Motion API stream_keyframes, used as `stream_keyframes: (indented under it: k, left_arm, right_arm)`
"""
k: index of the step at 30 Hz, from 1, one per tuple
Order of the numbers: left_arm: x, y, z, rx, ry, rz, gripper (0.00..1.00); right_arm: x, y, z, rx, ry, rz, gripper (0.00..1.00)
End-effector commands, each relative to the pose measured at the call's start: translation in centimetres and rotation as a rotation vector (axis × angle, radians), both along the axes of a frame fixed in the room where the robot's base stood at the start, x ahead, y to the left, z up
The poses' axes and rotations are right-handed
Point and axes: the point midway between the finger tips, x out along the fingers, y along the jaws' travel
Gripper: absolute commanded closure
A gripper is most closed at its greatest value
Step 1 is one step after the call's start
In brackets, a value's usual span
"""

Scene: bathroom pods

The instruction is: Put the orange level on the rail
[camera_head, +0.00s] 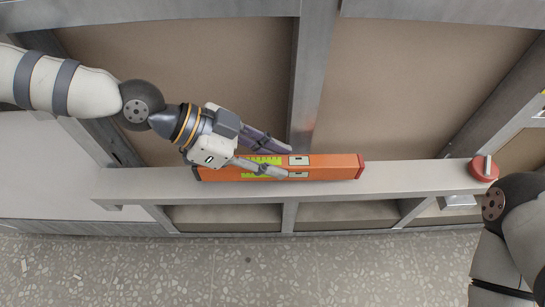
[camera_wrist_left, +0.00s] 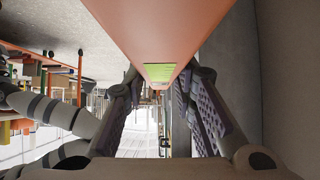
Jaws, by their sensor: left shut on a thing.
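My left gripper (camera_head: 288,163) is shut on the level, one finger on each long side. In the left wrist view, the level (camera_wrist_left: 160,35) runs between the fingers (camera_wrist_left: 160,82) of that gripper. My right gripper is out of view; only part of my right arm shows at the right edge.
A red round object with a pale handle (camera_head: 484,168) sits at the rail's right end. A grey upright post (camera_head: 312,75) stands behind the rail between brown panels (camera_head: 420,85). Open bays (camera_head: 225,217) lie below the rail, above a speckled floor (camera_head: 270,275).

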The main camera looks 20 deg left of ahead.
Motion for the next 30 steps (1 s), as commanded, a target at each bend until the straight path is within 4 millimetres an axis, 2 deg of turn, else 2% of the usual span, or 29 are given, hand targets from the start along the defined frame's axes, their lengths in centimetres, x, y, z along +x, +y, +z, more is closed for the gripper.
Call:
stream_keyframes:
  k: [6, 20, 21, 23, 30]
  left_arm:
    - [0.1, -0.1, 0.1, -0.002, -0.004, 0.000, 1.00]
    - [0.1, -0.1, -1.0, -0.002, -0.004, 0.000, 1.00]
    - [0.0, -0.1, -1.1, -0.001, -0.003, 0.000, 0.71]
    - [0.1, -0.1, -1.1, -0.001, -0.003, 0.000, 0.57]
    - [0.0, -0.1, -1.0, -0.002, -0.002, 0.000, 0.55]
  right_arm:
    - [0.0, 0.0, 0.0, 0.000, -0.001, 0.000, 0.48]
    - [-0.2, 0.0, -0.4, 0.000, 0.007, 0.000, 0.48]
    - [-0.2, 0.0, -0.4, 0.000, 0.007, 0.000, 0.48]
    - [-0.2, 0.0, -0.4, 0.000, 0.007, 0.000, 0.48]
    - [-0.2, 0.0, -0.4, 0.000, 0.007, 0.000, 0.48]
